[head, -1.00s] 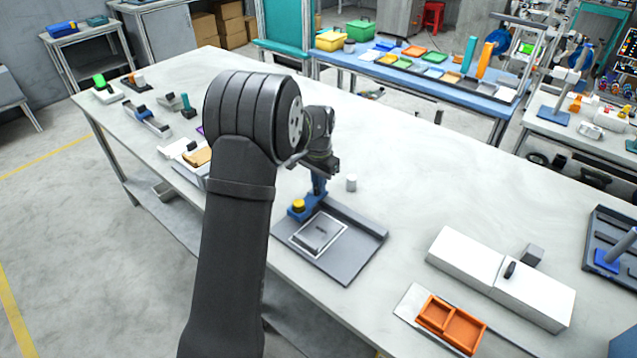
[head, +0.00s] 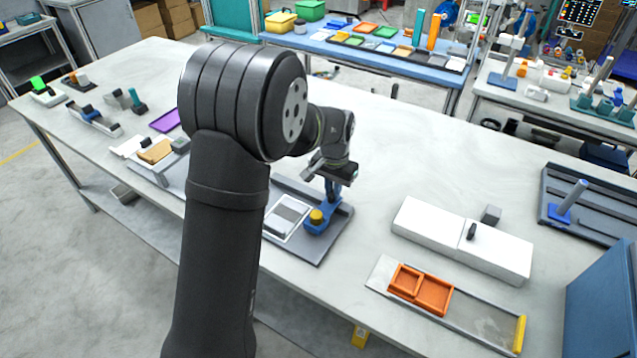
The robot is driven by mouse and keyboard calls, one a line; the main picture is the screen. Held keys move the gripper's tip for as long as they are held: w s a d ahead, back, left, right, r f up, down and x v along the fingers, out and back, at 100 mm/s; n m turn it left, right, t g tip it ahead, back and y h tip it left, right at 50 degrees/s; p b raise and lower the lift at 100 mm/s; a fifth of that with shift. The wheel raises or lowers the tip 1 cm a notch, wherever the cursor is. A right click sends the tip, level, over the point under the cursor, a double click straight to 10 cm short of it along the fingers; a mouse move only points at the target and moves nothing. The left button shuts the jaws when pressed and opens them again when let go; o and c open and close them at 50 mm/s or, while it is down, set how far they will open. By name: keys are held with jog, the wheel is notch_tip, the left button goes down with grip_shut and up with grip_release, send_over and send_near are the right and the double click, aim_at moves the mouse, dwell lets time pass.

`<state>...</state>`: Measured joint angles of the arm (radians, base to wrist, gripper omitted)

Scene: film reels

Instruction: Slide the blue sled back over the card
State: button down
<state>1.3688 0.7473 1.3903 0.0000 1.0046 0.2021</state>
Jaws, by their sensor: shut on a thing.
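The blue sled (head: 322,222) is on the dark grey base plate (head: 304,251) near the table's front edge. The card (head: 287,215), pale-bordered with a grey middle, lies on the plate just left of the sled. The sled seems to sit at the card's right edge; any overlap is hard to tell. My gripper (head: 334,180) is shut on the sled's post, above the plate. My arm hides the plate's left part.
Right of the plate stand a long white box (head: 462,240) and an orange tray (head: 421,290) on a grey strip. A dark grey rack (head: 590,205) and a blue panel (head: 603,305) are further right. The table behind my gripper is clear.

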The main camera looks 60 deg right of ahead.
jog(key=shift+s, duration=0.6)
jog(key=c, duration=1.5)
grip_release()
jog(key=shift+s, duration=0.15)
jog(key=shift+o, duration=0.2)
jog(key=shift+r, duration=0.6)
notch_tip(320, 180, up, 16)
jog(key=shift+r, duration=0.15)
